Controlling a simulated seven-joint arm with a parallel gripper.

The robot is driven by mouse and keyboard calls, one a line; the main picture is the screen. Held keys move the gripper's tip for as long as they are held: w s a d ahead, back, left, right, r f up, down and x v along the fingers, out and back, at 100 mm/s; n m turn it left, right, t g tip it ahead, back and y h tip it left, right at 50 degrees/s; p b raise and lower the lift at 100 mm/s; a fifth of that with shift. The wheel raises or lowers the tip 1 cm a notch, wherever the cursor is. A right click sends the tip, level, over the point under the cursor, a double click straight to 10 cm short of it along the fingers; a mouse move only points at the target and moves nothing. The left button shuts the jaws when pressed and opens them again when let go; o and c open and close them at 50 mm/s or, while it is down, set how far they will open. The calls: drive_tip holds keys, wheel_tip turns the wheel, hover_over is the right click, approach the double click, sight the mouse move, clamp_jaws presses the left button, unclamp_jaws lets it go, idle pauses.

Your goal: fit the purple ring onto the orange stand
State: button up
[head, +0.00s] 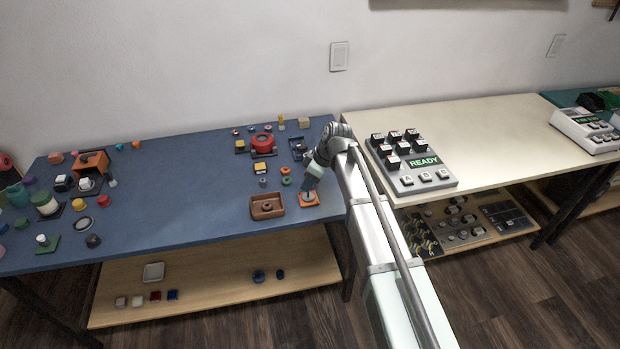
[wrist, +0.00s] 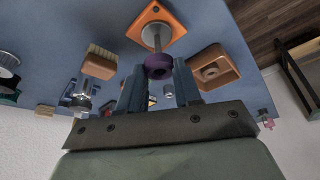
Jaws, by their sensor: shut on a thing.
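The orange stand (wrist: 178,27) is a square base with a grey disc and an upright metal post. In the head view the orange stand (head: 315,201) is near the blue table's front right edge, under my gripper (head: 309,188). In the wrist view my gripper (wrist: 159,72) is shut on the purple ring (wrist: 158,69), which sits between the fingertips. The ring is in line with the free end of the post and well off the base. I cannot tell whether it is around the post's tip or just above it. The ring cannot be made out in the head view.
A brush-like block (wrist: 99,66) lies on the other side. Small rings and blocks sit behind, with a red round part (head: 262,141). The table's front edge is close.

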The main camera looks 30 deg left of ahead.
sight(310, 197)
drive_tip(key=shift+f, duration=1.5)
drive_tip(key=shift+f, duration=0.55)
drive_tip(key=o, duration=0.7)
drive_tip(key=shift+v, duration=5.5)
